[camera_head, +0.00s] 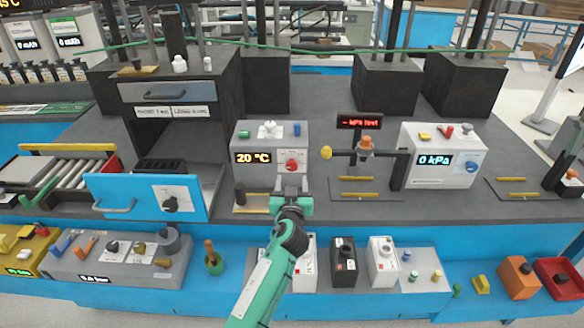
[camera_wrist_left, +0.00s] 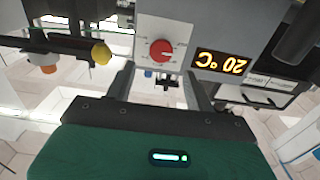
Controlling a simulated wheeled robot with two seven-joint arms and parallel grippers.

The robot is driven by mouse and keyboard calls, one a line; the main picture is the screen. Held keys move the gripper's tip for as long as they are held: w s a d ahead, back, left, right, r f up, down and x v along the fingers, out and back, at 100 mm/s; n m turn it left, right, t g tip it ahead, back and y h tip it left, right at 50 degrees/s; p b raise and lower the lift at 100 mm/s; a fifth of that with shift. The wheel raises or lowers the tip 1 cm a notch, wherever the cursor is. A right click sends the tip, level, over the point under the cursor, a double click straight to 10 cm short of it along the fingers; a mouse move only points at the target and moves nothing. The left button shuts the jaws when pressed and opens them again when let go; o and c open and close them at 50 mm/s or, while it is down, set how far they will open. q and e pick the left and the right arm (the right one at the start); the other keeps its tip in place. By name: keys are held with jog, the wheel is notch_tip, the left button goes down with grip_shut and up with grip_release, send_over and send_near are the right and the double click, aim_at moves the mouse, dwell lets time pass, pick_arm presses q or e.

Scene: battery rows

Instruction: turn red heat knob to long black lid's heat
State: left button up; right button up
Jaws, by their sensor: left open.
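The red heat knob (camera_head: 291,165) is on the front of a grey box (camera_head: 243,135), on a white dial plate. The box's orange display (camera_head: 253,157) reads 20 °C. The knob also shows in the left wrist view (camera_wrist_left: 162,51), where the display appears upside down. My left gripper (camera_head: 291,188) is just in front of and below the knob. In the left wrist view its fingers (camera_wrist_left: 160,78) are apart with nothing between them, not around the knob. I cannot tell which thing is the long black lid. My right gripper is not in view.
A dark oven-like unit with two small labels (camera_head: 172,112), too small to read surely, and a blue drawer front (camera_head: 135,196) stand left. A yellow-tipped rod (camera_head: 327,153) sticks out right of the knob. A white kPa box (camera_head: 437,147) stands further right.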

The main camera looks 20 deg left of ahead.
aim_at(292, 167)
pick_arm(q)
jog(key=x, duration=0.5)
jog(key=shift+p, duration=0.4)
jog(key=shift+w+a, duration=0.2)
jog(key=shift+w, duration=0.3)
jog(key=shift+c, duration=0.6)
jog(key=c, duration=0.8)
